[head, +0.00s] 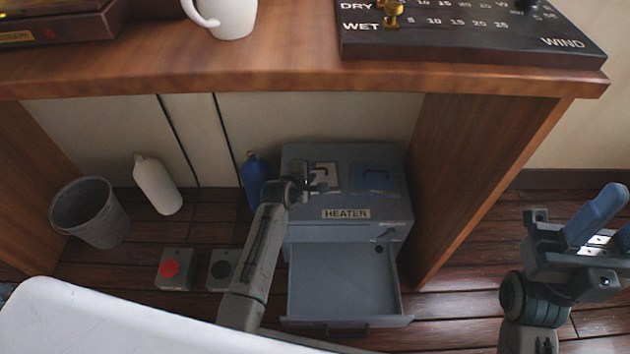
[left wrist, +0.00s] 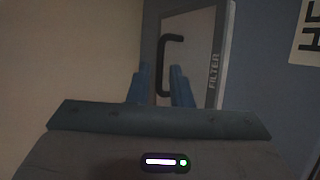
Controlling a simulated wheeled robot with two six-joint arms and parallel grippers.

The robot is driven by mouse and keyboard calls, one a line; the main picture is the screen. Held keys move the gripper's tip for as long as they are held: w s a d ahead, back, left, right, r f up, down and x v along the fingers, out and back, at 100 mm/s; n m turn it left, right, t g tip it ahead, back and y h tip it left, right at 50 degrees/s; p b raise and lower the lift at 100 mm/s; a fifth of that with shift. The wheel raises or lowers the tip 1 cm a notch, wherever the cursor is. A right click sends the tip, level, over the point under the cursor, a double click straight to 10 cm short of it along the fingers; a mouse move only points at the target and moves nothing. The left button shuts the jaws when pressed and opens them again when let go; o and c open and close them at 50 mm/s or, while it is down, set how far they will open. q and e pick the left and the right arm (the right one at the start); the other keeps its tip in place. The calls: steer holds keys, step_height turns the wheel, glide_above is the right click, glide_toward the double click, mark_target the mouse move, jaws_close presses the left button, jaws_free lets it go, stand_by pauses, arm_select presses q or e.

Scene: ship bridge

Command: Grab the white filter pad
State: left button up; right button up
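The grey heater cabinet (head: 345,232) stands under the desk, labelled HEATER. On its top is a pale filter pad (head: 324,171) with a dark handle, partly hidden by my left gripper (head: 318,186). In the left wrist view the pad (left wrist: 197,55) is a pale panel in a grey frame marked FILTER, with a black handle (left wrist: 167,62). The blue fingers of my left gripper (left wrist: 159,88) are apart, with the handle's lower end showing between them. I cannot tell whether they touch it. My right gripper (head: 606,228) is at the far right, its fingers apart and empty.
A blue panel (head: 376,179) lies beside the pad. The heater's drawer (head: 343,285) is pulled out and looks empty. A blue bottle (head: 254,178), white bottle (head: 158,186), bin (head: 92,214), red-button box (head: 173,270) and black-button box (head: 222,269) stand left. The desk edge (head: 300,79) overhangs.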

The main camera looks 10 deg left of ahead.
arm_select(q)
steer(key=shift+x, duration=1.15)
jaws_close()
